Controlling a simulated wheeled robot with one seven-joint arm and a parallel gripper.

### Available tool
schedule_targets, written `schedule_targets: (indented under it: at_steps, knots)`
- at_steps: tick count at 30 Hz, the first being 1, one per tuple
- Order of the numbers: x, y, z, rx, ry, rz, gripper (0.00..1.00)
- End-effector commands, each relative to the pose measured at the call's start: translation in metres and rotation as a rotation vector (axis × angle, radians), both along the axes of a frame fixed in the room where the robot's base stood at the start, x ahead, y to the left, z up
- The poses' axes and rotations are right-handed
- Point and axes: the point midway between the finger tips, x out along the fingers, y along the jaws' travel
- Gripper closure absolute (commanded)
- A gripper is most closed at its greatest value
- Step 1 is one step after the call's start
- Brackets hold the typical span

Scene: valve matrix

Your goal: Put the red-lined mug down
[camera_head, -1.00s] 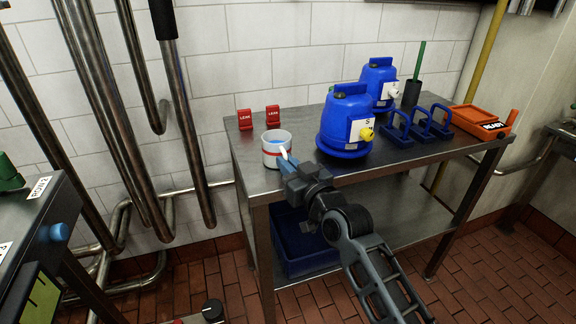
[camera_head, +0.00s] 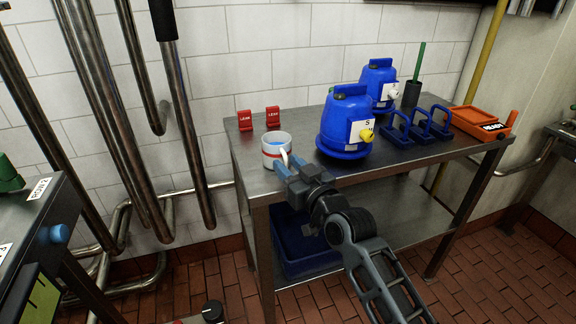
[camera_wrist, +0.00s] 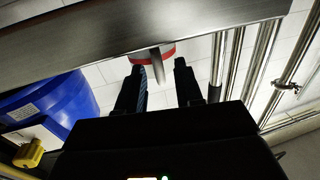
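The mug (camera_head: 271,160), white with a red band and a blue inside, stands upright on the steel table (camera_head: 300,177) near its front left corner. Its handle faces my gripper (camera_head: 286,166). In the wrist view, my gripper (camera_wrist: 160,70) has its two fingers apart with a clear gap between them. There the mug (camera_wrist: 168,50) shows only in part, its handle pointing into the gap around the fingertips. I see no finger pressed on the handle. Much of the mug is cut off from the wrist view.
Two red LEAK signs (camera_head: 245,120) stand behind the mug. A blue canister (camera_head: 342,130) with a yellow knob stands to the right, with another behind it. Blue padlock-like shapes (camera_head: 421,124) and an orange READY case (camera_head: 480,121) lie farther right. Steel pipes (camera_head: 180,110) run at left.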

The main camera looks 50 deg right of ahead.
Motion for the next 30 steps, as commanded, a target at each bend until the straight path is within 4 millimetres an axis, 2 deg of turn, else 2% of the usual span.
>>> schedule_targets:
  at_steps: [9, 15, 21, 30]
  knots:
    - [-0.056, 0.024, -0.004, 0.001, 0.004, 0.001, 0.64]
    - [-0.086, 0.037, -0.003, 0.001, 0.002, 0.001, 0.64]
    - [-0.101, 0.043, -0.003, 0.001, 0.002, 0.0, 0.64]
    - [-0.107, 0.048, -0.005, 0.002, 0.007, 0.005, 0.64]
